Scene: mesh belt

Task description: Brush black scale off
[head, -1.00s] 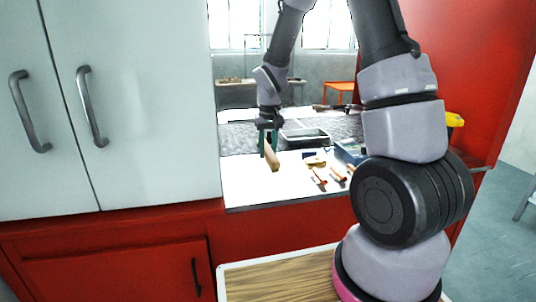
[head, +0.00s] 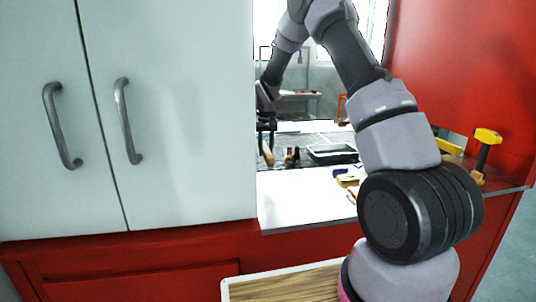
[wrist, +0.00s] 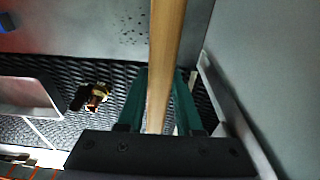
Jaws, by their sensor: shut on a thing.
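My gripper (head: 266,128) is shut on a wooden handle, seemingly the brush's (head: 268,154). In the wrist view the pale wooden handle (wrist: 165,55) runs up between the green fingers (wrist: 158,100) of my gripper; no bristles can be made out. A brass-coloured piece with black parts (wrist: 97,96) lies on the dark mesh belt (wrist: 125,78), left of the fingers and apart from them. It also shows in the head view (head: 292,155), just right of the handle. Dark specks (wrist: 133,28) lie on the pale surface at the top of the wrist view.
A grey tray (wrist: 28,92) stands left of the brass piece. A metal rail or wall (wrist: 232,100) runs close along the right of my gripper. A yellow-headed tool (head: 486,140) stands at the right. White cabinet doors (head: 180,110) close off the left. The front white counter (head: 295,205) is partly clear.

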